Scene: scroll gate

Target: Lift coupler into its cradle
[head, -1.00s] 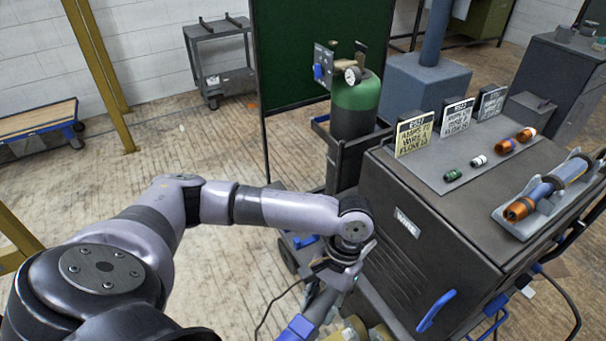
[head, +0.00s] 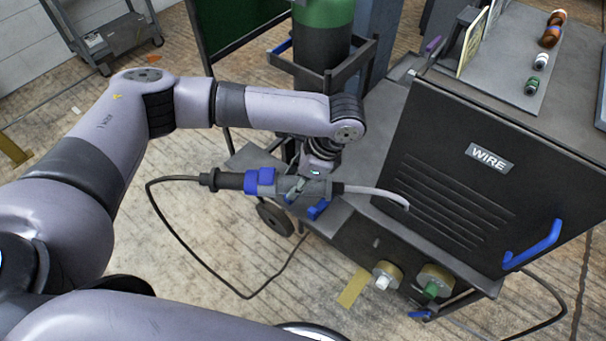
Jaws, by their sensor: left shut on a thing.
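A long tool, which I take to be the coupler (head: 261,181), has a dark sleeve, a blue collar and a grey body. A light curved neck extends from it to the right, in front of the cabinet. A black cable leaves its left end and loops down to the floor. My left gripper (head: 312,184) is shut on the grey body from above, and the tool hangs roughly level beside the cart. The gripper hides part of the body. A blue piece shows just below it; I cannot tell what it belongs to. I cannot make out a cradle for certain. My right gripper is not in view.
The dark cabinet (head: 452,205) with a WIRE label and blue handle (head: 533,245) stands at right. Two round sockets (head: 387,275) (head: 435,281) sit low on its front. A green-topped cylinder (head: 322,30) stands in a rack behind. Open floor lies at left.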

